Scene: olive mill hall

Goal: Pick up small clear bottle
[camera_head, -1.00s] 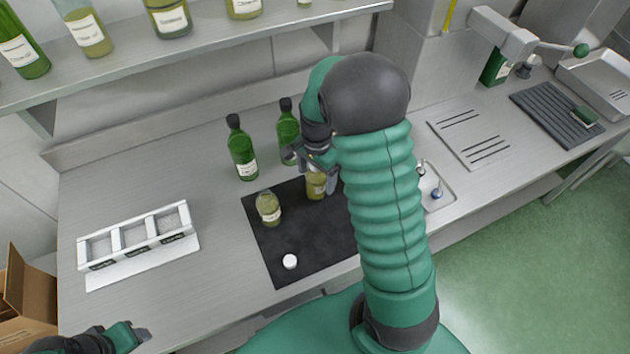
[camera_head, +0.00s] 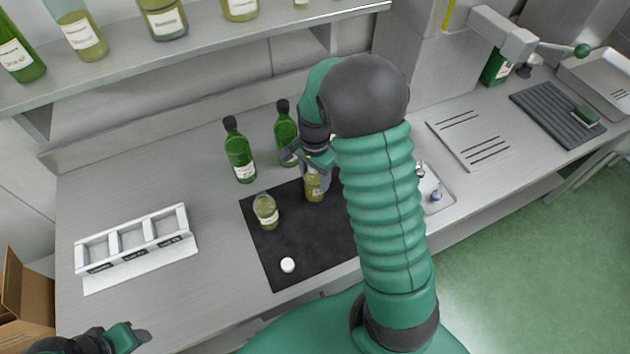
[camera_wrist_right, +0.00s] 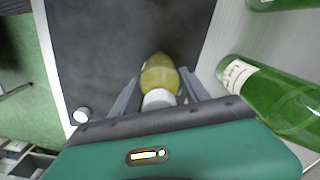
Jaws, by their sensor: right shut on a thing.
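A small clear bottle with yellow-green contents (camera_head: 314,187) is at the back of the black mat (camera_head: 298,240). My right gripper (camera_head: 317,165) is shut on this bottle from above. In the right wrist view the bottle (camera_wrist_right: 160,76), with a white top, sits between the two fingers (camera_wrist_right: 158,95). I cannot tell whether its base touches the mat. A second small clear bottle (camera_head: 265,211) stands on the mat to the left, apart from the gripper. My left gripper (camera_head: 132,337) is at the bottom left, away from the bottles; its jaw opening is unclear.
Two green bottles (camera_head: 240,155) (camera_head: 286,135) stand behind the mat, the second close to my right gripper. A white cap (camera_head: 288,265) lies at the mat's front. A white three-slot rack (camera_head: 135,240) stands left. A bottle shelf (camera_head: 200,50) hangs above; a small sink (camera_head: 437,190) is right.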

